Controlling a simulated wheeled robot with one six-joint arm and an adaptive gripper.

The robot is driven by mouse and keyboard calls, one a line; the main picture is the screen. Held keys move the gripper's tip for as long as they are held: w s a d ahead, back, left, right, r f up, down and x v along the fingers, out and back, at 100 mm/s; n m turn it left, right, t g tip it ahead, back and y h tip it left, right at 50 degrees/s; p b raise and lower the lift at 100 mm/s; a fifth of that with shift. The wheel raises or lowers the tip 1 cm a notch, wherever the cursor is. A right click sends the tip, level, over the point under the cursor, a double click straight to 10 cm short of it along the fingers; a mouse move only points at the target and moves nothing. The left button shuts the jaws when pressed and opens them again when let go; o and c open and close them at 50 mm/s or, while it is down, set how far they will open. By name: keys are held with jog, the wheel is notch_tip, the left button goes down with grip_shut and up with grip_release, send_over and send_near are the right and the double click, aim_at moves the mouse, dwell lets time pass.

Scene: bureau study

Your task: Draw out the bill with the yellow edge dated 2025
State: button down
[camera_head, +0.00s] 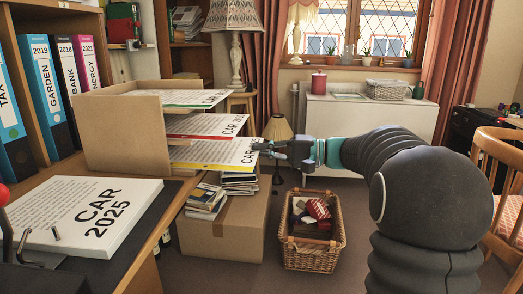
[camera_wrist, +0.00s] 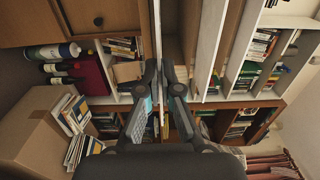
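A yellow-edged bill (camera_head: 215,153) headed CAR lies lowest in the cardboard sorter (camera_head: 125,135); its year is partly hidden by my gripper. A red-edged CAR bill (camera_head: 205,125) and a green-edged sheet (camera_head: 180,98) lie on the levels above. My gripper (camera_head: 262,147) is at the right end of the yellow-edged bill. A white binder (camera_head: 85,213) marked CAR 2025 lies flat on the desk.
Several labelled binders (camera_head: 42,90) stand on the shelf at left. Below the sorter is a cardboard box (camera_head: 232,228) with stacked booklets (camera_head: 205,200) on it. A wicker basket (camera_head: 312,253) stands on the floor below my arm. A chair (camera_head: 505,190) is at right.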

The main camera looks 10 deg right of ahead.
jog(key=shift+r, duration=0.25)
